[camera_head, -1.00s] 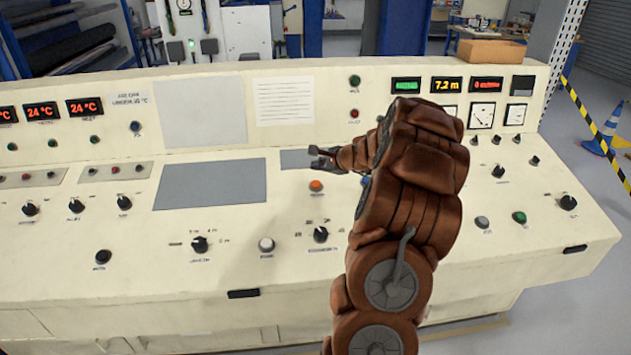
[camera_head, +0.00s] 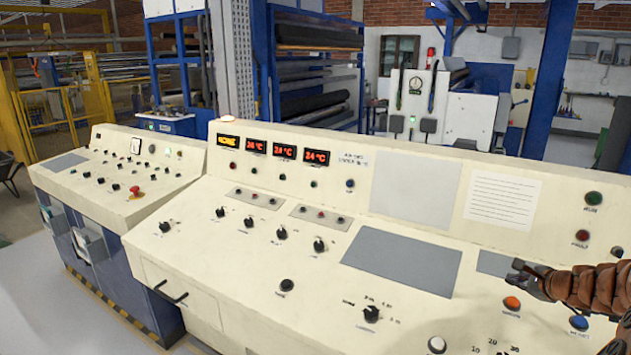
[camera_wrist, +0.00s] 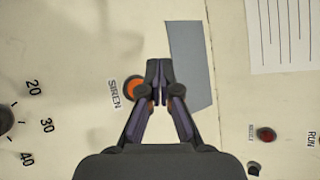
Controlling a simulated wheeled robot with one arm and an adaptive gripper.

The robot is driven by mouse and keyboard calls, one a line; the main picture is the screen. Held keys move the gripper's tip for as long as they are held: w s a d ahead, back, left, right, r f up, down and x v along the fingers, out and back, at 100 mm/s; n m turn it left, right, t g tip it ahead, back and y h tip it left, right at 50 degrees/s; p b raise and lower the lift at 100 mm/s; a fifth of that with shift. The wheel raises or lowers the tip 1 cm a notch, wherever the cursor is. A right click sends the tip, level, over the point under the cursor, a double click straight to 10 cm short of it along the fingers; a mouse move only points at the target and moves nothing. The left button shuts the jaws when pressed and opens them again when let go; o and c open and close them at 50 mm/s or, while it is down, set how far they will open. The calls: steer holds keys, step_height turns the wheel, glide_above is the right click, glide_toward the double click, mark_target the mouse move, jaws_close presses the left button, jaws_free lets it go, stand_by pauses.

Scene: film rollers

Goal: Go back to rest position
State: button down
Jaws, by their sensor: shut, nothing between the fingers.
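My gripper (camera_head: 520,270) is at the right edge of the head view, over the sloped cream control console (camera_head: 330,200). Its fingers are together with nothing between them. It hovers beside a small grey plate (camera_head: 493,263) and above the orange siren button (camera_head: 511,303). In the wrist view my gripper (camera_wrist: 158,97) partly covers the orange button (camera_wrist: 132,86), with the small grey plate (camera_wrist: 190,65) to its right. Whether the fingertips touch the panel I cannot tell. Most of my arm is out of the head view.
Knobs such as a black one (camera_head: 371,313), buttons and red displays (camera_head: 284,152) cover the console. A second, smaller console (camera_head: 60,185) stands to the left. Open floor (camera_head: 30,290) lies at the lower left. Blue racks with dark rollers (camera_head: 318,35) stand behind.

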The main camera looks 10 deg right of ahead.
steer(key=s+a+r+n+g+y, duration=0.1)
steer(key=a+r+n+y, duration=0.15)
steer(key=a, duration=0.75)
steer(key=s+a+r+n+g+y, duration=0.15)
steer(key=a+n, duration=0.25)
steer(key=a, duration=0.5)
steer(key=a+r+n+g+y, duration=0.1)
steer(key=a+n, duration=0.3)
steer(key=a, duration=0.6)
steer(key=s+a+n+g, duration=0.4)
steer(key=s+a+n, duration=0.2)
steer(key=s+a, duration=0.6)
steer(key=s+f+n+g+h, duration=0.1)
steer(key=s+n+g+h, duration=0.4)
steer(key=s, duration=1.9)
steer(key=n, duration=0.3)
steer(key=shift+a+f, duration=0.3)
steer(key=shift+f, duration=0.1)
steer(key=shift+d+g, duration=0.15)
steer(key=shift+g, duration=0.1)
